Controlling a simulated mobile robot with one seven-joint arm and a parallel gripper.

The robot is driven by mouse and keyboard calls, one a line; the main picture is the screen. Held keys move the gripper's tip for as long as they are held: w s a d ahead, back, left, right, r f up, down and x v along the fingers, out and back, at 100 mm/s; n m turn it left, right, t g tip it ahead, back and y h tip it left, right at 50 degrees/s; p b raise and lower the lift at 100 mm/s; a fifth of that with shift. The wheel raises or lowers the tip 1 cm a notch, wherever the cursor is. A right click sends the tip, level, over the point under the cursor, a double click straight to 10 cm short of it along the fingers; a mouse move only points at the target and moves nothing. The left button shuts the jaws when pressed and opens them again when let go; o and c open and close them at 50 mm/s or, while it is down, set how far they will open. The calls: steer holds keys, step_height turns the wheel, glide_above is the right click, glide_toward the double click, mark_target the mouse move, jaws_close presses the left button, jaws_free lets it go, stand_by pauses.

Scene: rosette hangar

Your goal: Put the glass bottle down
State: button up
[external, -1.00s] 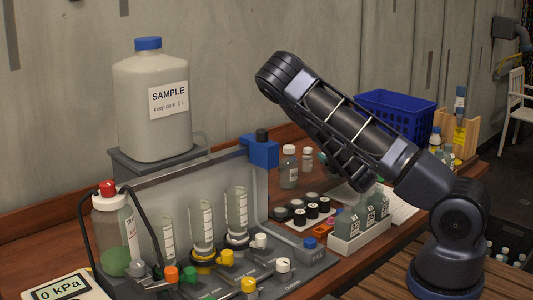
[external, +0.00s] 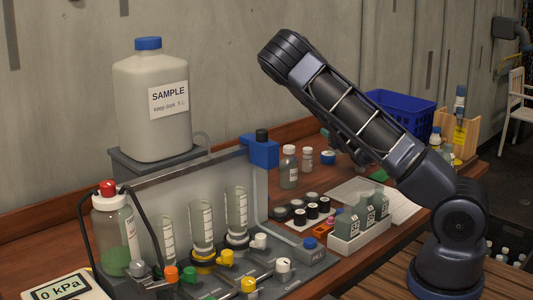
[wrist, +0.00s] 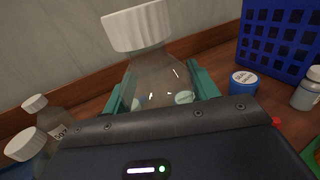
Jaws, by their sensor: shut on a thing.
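The glass bottle (wrist: 152,78) is clear with a white ribbed cap and fills the middle of the wrist view. My gripper (wrist: 160,92) is shut on its body, with one teal finger on each side. The bottle's base is hidden behind the gripper housing, so I cannot tell whether it touches the table. In the external view my arm hides the held bottle and most of the gripper.
A blue crate (external: 401,110) stands at the wall. Two white-capped bottles (external: 289,168) (external: 307,160) and a blue jar (wrist: 243,83) stand near my gripper. A rack of square bottles (external: 358,232) and dark-capped vials (external: 311,209) stand nearer. Paper (external: 402,207) lies on the wooden table.

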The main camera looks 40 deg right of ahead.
step_height(320, 180, up, 17)
steer(key=shift+r, duration=0.1)
steer(key=w+a+f+n+y, duration=0.2)
steer(key=w+a+y, duration=0.15)
steer(key=a, duration=0.25)
steer(key=w+a+f+n+t+y, duration=0.1)
steer(key=w+a+f+n+y, duration=0.2)
steer(key=a, duration=0.4)
steer(key=w+a+f+n+y, duration=0.2)
steer(key=a+y, duration=0.2)
steer(key=a, duration=0.2)
steer(key=s+a+r+n+g+y, duration=0.1)
steer(key=a+r+n+g+y, duration=0.2)
steer(key=a, duration=0.6)
steer(key=a+r+n+g+y, duration=0.1)
steer(key=a+n+y, duration=0.2)
steer(key=a+y, duration=0.35)
steer(key=s+a+r+n+g+y, duration=0.1)
steer(key=a+r+n+g+y, duration=0.15)
steer(key=a, duration=0.85)
steer(key=shift+h, duration=0.45)
steer(key=f, duration=2.4)
steer(key=shift+w+d+f, duration=0.2)
steer(key=shift+d+f, duration=0.1)
steer(key=shift+d, duration=0.05)
steer(key=shift+f, duration=0.1)
